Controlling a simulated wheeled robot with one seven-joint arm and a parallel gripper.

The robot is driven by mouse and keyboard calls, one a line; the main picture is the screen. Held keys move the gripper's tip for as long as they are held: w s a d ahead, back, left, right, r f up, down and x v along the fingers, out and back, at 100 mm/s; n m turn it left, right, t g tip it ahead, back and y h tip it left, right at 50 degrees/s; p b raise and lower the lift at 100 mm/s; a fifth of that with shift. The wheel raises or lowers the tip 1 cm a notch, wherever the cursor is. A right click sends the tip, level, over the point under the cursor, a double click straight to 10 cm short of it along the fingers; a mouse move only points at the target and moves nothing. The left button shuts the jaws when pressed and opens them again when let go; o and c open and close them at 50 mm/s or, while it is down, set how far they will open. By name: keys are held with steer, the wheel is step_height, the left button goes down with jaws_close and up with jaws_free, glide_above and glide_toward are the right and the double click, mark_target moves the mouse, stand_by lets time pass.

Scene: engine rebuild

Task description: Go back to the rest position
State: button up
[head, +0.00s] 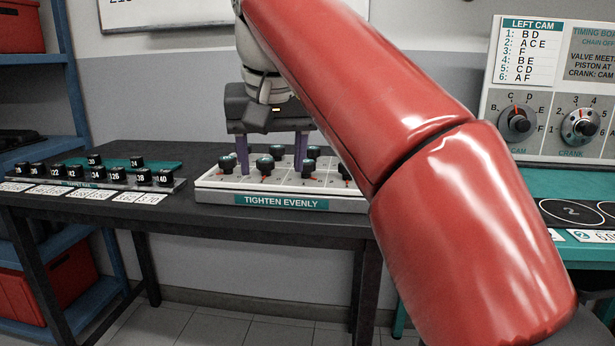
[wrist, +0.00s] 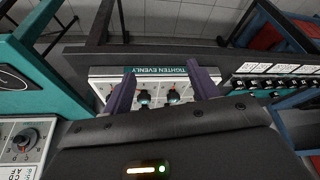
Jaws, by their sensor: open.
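My gripper (head: 272,153) hangs over the white "TIGHTEN EVENLY" board (head: 215,184) on the dark table. Its two purple fingers are apart, with nothing seen held between them. The fingers point down at the board's dark, teal-topped knobs (head: 265,165); I cannot tell whether they touch anything. In the wrist view the fingers (wrist: 163,88) frame part of the same board (wrist: 158,72), with a couple of knobs between them. My red arm hides the board's right end in the head view.
A rack of numbered black sockets (head: 115,175) with white cards stands at the table's left. A blue shelf (head: 62,80) with red bins is at far left. A teal bench (head: 560,184) with a dial panel (head: 550,130) stands at right. Floor shows below the table.

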steer(key=s+d+f, duration=0.5)
steer(key=d+f, duration=0.6)
steer(key=d, duration=0.2)
steer(key=s+d+f+m, duration=0.1)
steer(key=s+d+f, duration=0.2)
steer(key=f, duration=0.6)
steer(key=s+d+f+m+t, duration=0.1)
steer(key=s+d+f, duration=0.3)
steer(key=s+f, duration=0.4)
steer(key=shift+s+d+f+h, duration=0.2)
steer(key=shift+s+f+h, duration=0.15)
steer(key=shift+f, duration=0.55)
